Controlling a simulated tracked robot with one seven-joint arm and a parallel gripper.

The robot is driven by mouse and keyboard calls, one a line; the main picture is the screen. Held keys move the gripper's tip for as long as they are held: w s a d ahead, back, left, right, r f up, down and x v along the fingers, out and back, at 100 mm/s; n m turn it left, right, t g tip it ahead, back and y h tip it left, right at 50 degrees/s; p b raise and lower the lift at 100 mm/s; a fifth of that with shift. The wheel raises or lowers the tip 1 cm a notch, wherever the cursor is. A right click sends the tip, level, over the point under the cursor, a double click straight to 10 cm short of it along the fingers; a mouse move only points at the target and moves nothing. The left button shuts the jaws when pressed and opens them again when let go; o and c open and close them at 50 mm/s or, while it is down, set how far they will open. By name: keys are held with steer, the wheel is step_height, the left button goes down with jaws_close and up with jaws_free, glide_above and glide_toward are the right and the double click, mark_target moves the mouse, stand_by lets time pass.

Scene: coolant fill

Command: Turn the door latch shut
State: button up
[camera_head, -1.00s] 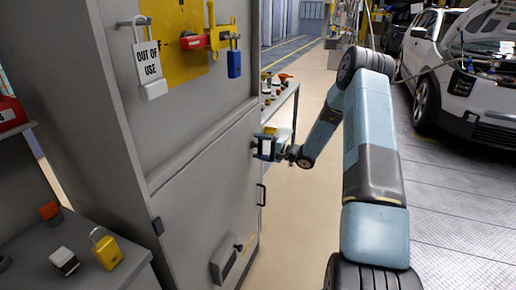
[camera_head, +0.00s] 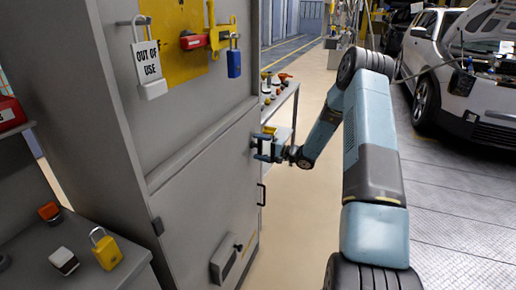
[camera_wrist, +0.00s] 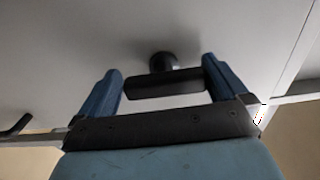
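The door latch is a dark bar (camera_wrist: 165,84) on a round stem (camera_wrist: 164,62) that stands out from the grey door face in the wrist view. The bar lies across the picture, slightly tilted. My gripper (camera_wrist: 162,78) has its two blue fingers wide apart, one near each end of the bar. A small gap shows at the left end; whether the right finger touches is hard to tell. In the head view my gripper (camera_head: 262,147) is at the right edge of the grey cabinet door (camera_head: 205,195), which looks closed. The latch is hidden there.
A black pull handle (camera_head: 261,194) is below my gripper, near the door edge. Padlocks and an "OUT OF USE" tag (camera_head: 149,62) hang higher on the cabinet. A shelf with small items (camera_head: 272,88) stands behind. The floor to the right is clear up to a white car (camera_head: 465,75).

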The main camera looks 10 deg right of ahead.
steer(key=shift+d, duration=0.1)
steer(key=shift+s+d+r, duration=0.1)
steer(key=shift+s+d, duration=0.15)
steer(key=v, duration=1.3)
steer(key=shift+a, duration=0.1)
